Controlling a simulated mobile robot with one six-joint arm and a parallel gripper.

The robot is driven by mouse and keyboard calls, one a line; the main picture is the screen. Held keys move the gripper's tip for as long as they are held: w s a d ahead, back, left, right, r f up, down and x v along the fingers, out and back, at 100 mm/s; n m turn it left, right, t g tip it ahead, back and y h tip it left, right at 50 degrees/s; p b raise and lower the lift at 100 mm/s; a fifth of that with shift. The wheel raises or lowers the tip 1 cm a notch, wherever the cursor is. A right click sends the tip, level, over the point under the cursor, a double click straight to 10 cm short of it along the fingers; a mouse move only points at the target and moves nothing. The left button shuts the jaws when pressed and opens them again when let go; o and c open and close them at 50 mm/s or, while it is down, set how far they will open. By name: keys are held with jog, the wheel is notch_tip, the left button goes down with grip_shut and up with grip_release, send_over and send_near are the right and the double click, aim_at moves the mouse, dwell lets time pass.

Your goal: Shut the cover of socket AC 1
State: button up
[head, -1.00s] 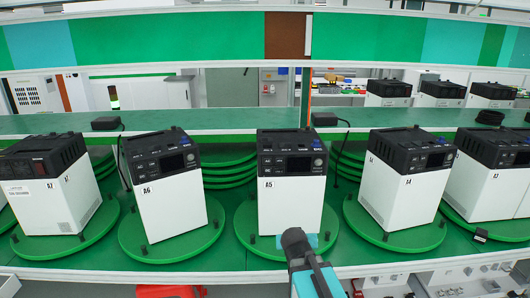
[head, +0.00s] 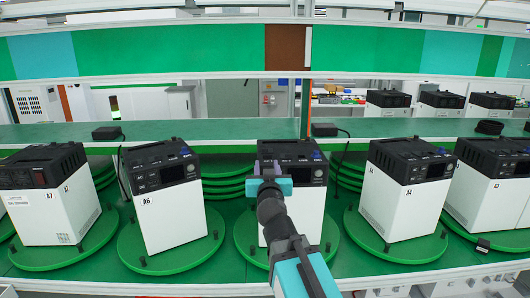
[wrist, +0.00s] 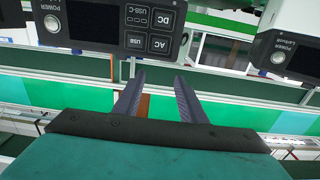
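The white power unit with a black top (head: 311,205) in the middle of the head view stands on a green turntable, behind my gripper (head: 268,168). In the wrist view, a black panel appears upside down with a power button, a screen and small square covers marked USB-C, DC and AC.
Similar units A6 (head: 168,215) and A4 (head: 397,195) stand on turntables to either side. Another unit's panel (wrist: 290,57) shows at the right of the wrist view. A green shelf (head: 210,130) runs behind.

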aim_at(265, 151)
jog(key=shift+w, duration=0.15)
jog(key=shift+w+d+f+p, duration=0.1)
jog(key=shift+w+p, duration=2)
jog(key=shift+w, duration=4.65)
grip_shut()
